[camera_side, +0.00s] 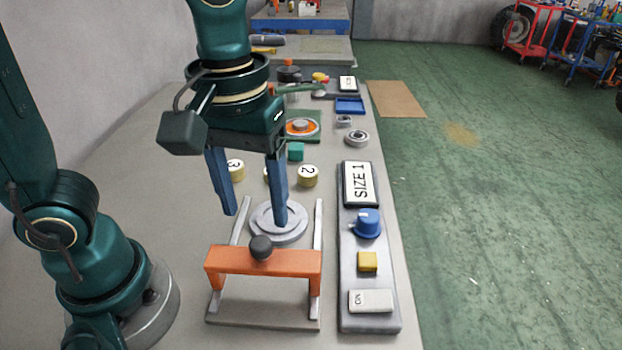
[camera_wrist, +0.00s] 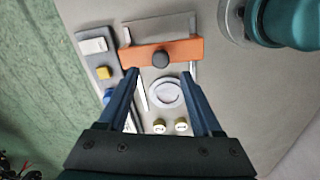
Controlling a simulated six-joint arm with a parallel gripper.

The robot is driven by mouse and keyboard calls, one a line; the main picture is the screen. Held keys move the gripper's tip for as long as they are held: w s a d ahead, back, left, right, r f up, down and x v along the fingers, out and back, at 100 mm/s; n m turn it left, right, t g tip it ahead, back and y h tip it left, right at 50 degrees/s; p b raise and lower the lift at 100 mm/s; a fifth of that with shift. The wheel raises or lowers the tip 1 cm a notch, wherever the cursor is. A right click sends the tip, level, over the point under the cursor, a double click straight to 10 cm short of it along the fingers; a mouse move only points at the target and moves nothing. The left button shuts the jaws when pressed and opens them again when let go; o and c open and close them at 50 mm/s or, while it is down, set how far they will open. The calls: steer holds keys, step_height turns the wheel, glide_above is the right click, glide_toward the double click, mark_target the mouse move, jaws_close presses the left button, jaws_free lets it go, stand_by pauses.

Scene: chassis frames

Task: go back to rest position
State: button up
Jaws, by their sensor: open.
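My gripper (camera_side: 258,218) hangs over the bench with its two blue fingers spread wide and nothing between them. In the side view its fingertips are above and around the area of a round grey disc (camera_side: 291,234). In the wrist view the gripper (camera_wrist: 162,76) is also open, and the disc (camera_wrist: 156,102) shows below, between the fingers. The orange bar (camera_side: 225,262) with a dark knob (camera_side: 261,247) spans two light rails in front of the disc. The bar also shows in the wrist view (camera_wrist: 185,50), beyond the fingertips.
A grey control panel (camera_side: 352,282) with a "SIZE 1" display (camera_side: 361,184), blue knob (camera_side: 367,223), yellow button (camera_side: 367,262) and white switch (camera_side: 371,301) runs along the right side. Numbered yellow cylinders (camera_side: 307,176) stand behind the disc.

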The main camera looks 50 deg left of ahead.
steer(key=s+a+m+t, duration=0.1)
steer(key=a+m+t, duration=0.4)
steer(key=a+m, duration=0.1)
steer(key=shift+s+a, duration=0.25)
steer(key=shift+s, duration=0.15)
